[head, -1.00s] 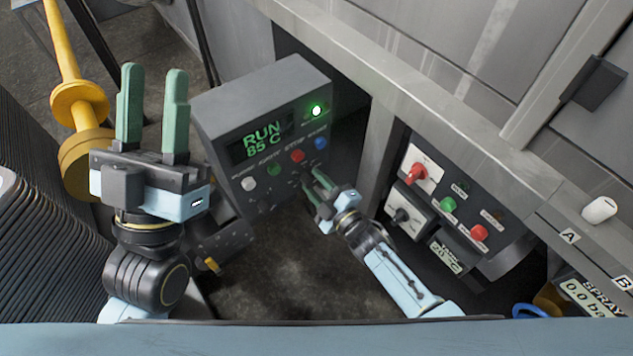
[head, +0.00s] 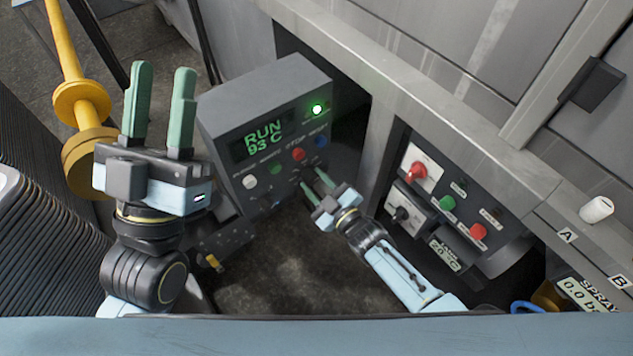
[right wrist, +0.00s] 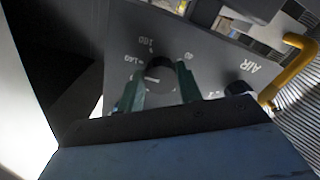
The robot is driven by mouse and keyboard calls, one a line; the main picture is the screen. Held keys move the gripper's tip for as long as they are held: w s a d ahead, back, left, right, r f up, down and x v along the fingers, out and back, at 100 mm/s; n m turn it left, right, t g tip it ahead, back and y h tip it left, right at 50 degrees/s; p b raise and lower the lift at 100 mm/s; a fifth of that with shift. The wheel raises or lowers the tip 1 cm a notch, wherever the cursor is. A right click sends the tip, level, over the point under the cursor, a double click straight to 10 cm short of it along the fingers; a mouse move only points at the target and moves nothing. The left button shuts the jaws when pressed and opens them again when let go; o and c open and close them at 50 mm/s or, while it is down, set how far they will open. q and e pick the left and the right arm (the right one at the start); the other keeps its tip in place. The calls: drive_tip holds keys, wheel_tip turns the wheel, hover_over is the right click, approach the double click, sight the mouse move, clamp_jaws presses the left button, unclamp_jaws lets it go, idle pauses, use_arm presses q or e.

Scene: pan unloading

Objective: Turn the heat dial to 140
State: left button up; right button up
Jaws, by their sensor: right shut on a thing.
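The dark grey control box (head: 222,118) stands at the centre of the head view. Its green display (head: 264,139) reads RUN 93 C. My right gripper (head: 313,184) is at the lower right of its front face. In the right wrist view its green fingers are shut on the dark heat dial (right wrist: 160,74), one on each side. Marks reading 100 and 140 show on the panel around the dial. I cannot tell which mark the dial points to. My left gripper (head: 162,100) is open and empty, raised left of the box.
White (head: 250,182), green, red and blue buttons line the box front under the display. A green lamp (head: 317,109) is lit. A second dark knob (right wrist: 239,88) sits near the AIR label. Another panel with a red switch (head: 416,171) is to the right.

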use_arm(q)
drive_tip(key=shift+f, duration=0.1)
use_arm(e)
drive_tip(key=o, duration=1)
drive_tip(key=shift+s+d+p, duration=0.35)
drive_tip(key=shift+s, duration=0.1)
use_arm(q)
drive_tip(key=w+f+g+y+p, duration=0.3)
drive_tip(key=f+g+p, duration=0.1)
drive_tip(key=f+g, duration=0.6)
wheel_tip(320, 180, down, 2)
drive_tip(key=shift+w+a+f+g+y, duration=0.2)
drive_tip(key=shift+a+g+y, duration=0.1)
drive_tip(key=shift+a, duration=0.15)
use_arm(e)
drive_tip(key=v, duration=1.2)
drive_tip(key=shift+s, duration=0.15)
drive_tip(key=shift+d, duration=0.1)
